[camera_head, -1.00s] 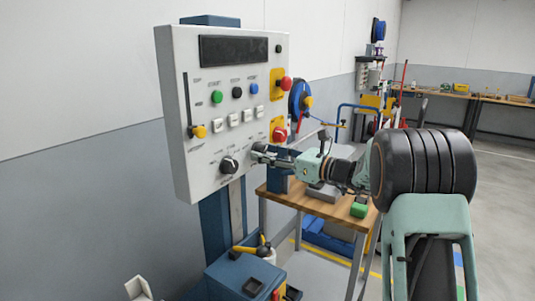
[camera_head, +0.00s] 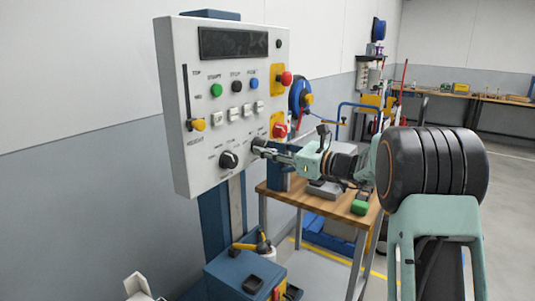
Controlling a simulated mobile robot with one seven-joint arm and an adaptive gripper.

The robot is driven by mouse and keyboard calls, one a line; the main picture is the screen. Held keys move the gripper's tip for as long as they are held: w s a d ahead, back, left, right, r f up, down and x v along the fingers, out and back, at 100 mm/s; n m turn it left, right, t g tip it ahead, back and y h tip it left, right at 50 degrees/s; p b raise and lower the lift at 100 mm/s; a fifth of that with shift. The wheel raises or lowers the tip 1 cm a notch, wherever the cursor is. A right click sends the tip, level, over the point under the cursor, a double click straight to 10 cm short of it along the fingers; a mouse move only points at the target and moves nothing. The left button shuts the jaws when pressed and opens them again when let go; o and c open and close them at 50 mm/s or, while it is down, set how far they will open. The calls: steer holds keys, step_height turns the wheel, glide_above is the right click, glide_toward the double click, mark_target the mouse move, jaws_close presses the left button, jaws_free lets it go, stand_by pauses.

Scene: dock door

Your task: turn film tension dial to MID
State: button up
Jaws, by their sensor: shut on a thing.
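The white control panel (camera_head: 183,165) fills the left middle of the view. A black dial (camera_head: 228,160) with a pale mark sits low on it, clear of my gripper. A second dark dial (camera_head: 257,143) sits to its right, near the panel's lower right edge, largely hidden by my fingers. My gripper (camera_head: 264,149) comes in from the right and is shut on this second dial. The lettering around both dials is too small to read, so I cannot tell which is film tension or where the held dial points.
A red stop button (camera_head: 280,130) on a yellow plate is just above my gripper. Green, black and blue buttons, white switches and a yellow-knobbed slider (camera_head: 198,125) are higher up. A wooden-topped table (camera_head: 310,200) stands below and behind my arm.

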steer(key=shift+w+n+b, duration=0.1)
steer(key=shift+n+b, duration=7)
steer(key=shift+b, duration=0.95)
steer(key=shift+r, duration=0.1)
steer(key=o, duration=1.2)
steer(key=shift+c, duration=0.2)
steer(key=shift+d, duration=0.1)
steer(key=v, duration=1.2)
